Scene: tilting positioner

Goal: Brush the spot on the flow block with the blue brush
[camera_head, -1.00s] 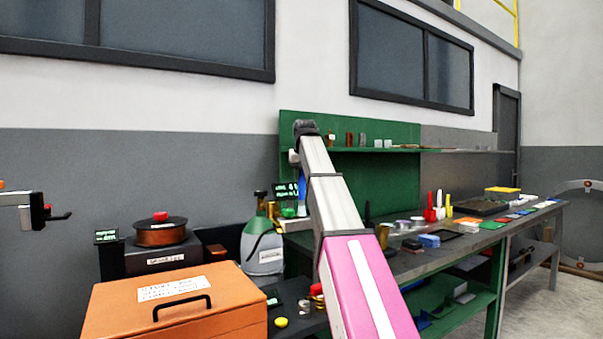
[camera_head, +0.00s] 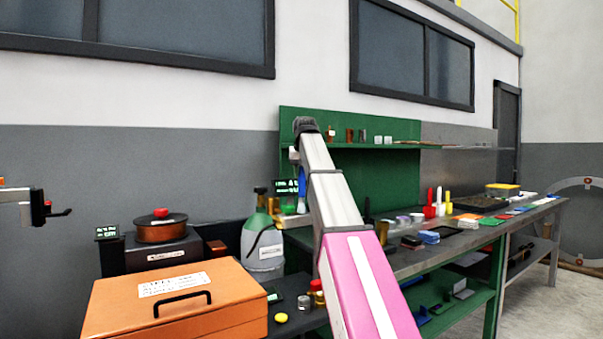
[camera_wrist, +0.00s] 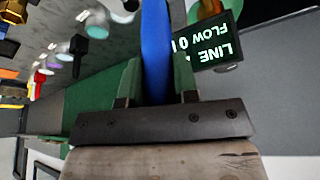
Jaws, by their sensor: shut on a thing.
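My gripper (camera_wrist: 153,85) is shut on the blue brush (camera_wrist: 156,40), whose blue handle stands between the two green fingers in the wrist view. The brush's far end runs out of that frame, so its bristles are hidden there. In the head view the blue brush (camera_head: 302,186) hangs upright below the end of my arm, mostly beside the arm link, near a small lit display (camera_head: 285,187). The display also shows in the wrist view (camera_wrist: 215,46), with the words LINE and FLOW. I cannot make out the flow block or its spot for certain.
An orange case (camera_head: 175,310) and a copper spool (camera_head: 160,231) are further left. The workbench (camera_head: 440,257) to the right holds many small items, with a green back panel (camera_head: 375,180) and shelf behind.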

